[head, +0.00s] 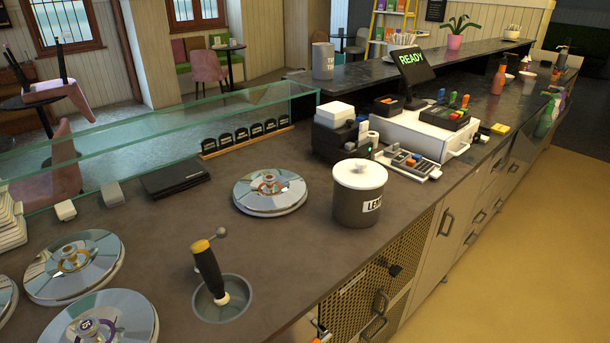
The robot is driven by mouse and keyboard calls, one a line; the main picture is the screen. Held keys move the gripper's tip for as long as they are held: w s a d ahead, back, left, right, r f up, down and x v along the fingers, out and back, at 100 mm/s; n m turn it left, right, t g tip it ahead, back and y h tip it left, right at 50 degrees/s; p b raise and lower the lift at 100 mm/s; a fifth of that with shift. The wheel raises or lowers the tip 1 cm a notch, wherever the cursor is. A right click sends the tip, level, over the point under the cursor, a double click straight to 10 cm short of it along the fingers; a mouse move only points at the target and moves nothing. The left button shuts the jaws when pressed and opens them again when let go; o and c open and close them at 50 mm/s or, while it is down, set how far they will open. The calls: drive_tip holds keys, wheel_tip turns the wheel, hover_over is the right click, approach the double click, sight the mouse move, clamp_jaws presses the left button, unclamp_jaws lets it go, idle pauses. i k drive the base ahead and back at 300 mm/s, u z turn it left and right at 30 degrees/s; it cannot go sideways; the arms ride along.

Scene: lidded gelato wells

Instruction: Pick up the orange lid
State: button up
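Several round, shiny metal lids with central knobs lie on the dark counter. One lid (270,190) in the middle of the head view has a reddish-orange ring around its knob. Another lid (75,267) at the left has an orange-tan ring around its knob. I cannot tell for sure which of these two is the orange lid. A nearer lid (98,322) has a dark purple label, and one more lid (5,298) is cut off by the left edge. My gripper is not in view.
A scoop (208,266) with a black and yellow handle stands in a round sink well (222,300). A grey tub (359,200) with a white lid stands right of the middle lid. A glass guard (170,145) and black flavour tags (245,135) stand behind. Bare counter (160,225) lies between the lids.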

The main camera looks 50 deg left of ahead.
sight(269, 193)
drive_tip(key=i, duration=0.4)
drive_tip(key=u, duration=0.8)
